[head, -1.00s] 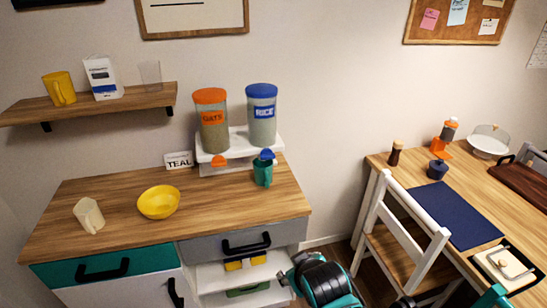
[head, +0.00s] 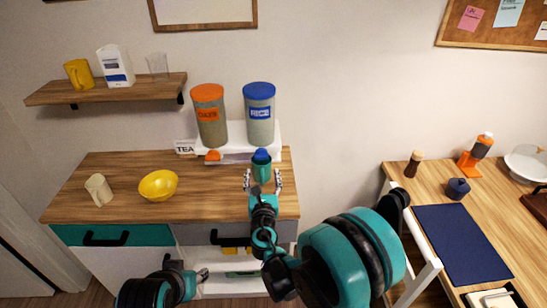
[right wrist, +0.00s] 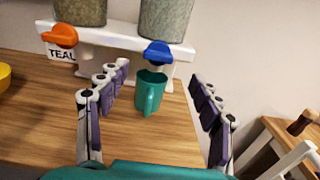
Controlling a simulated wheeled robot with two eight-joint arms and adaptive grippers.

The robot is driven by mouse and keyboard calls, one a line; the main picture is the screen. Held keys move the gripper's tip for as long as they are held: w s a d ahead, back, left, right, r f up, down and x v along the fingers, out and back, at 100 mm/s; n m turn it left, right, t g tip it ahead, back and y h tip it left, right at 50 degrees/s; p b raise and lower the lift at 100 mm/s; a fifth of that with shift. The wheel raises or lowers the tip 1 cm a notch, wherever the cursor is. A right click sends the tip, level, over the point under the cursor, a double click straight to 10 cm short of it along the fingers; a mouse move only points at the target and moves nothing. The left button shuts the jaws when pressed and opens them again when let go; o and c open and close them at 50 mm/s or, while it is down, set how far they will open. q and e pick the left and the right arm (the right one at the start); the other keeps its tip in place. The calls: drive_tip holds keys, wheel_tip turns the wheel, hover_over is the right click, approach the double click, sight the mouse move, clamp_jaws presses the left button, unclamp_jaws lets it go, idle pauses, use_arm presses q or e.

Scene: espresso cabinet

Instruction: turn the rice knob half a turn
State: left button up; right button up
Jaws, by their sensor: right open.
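The rice dispenser (head: 259,112) is a clear canister with a blue lid and blue label on a white stand. Its blue knob (head: 261,155) sits below it at the stand's front and also shows in the right wrist view (right wrist: 158,53). A teal mug (head: 262,173) stands on the cabinet top under the knob; it shows in the right wrist view too (right wrist: 150,92). My right gripper (head: 263,180) is open and empty, with its fingers spread to either side of the mug and short of the knob. My left gripper (head: 203,274) is low in front of the cabinet; its fingers are too small to judge.
The oats dispenser (head: 209,115) with its orange knob (head: 213,156) stands just left. A TEAL sign (head: 185,147), yellow bowl (head: 158,185) and cream mug (head: 99,190) are on the cabinet top. A desk and white chair are at right.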

sight(261, 157)
drive_tip(key=w+b, duration=0.1)
drive_tip(key=w, duration=0.6)
drive_tip(key=shift+w+a, duration=0.1)
drive_tip(key=shift+w, duration=0.25)
drive_tip(key=c, duration=1.2)
